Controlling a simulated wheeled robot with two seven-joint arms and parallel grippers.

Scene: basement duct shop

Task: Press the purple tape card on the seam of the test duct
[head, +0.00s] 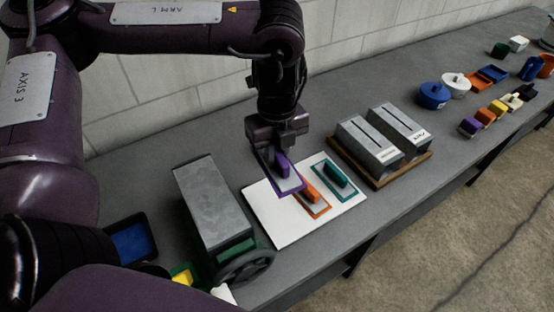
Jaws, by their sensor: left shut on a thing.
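The purple tape card (290,184) has a purple border, a pale middle and a purple grip block. My left gripper (281,155) points down and is shut on that block. The card shows in front of the left part of a white board, next to an orange card; I cannot tell how far above the board it is. A grey metal box (207,200), which looks like the test duct, stands left of the board, with a green part and a dark handwheel at its near end. I cannot make out its seam. My right gripper is not in view.
The white board (290,228) also holds an orange card (313,198) and a green card (337,181). Two slotted metal boxes stand on a wooden tray (381,184) to the right. Blue and white lidded pots and several coloured blocks lie farther right. A dark bin (148,228) is at left.

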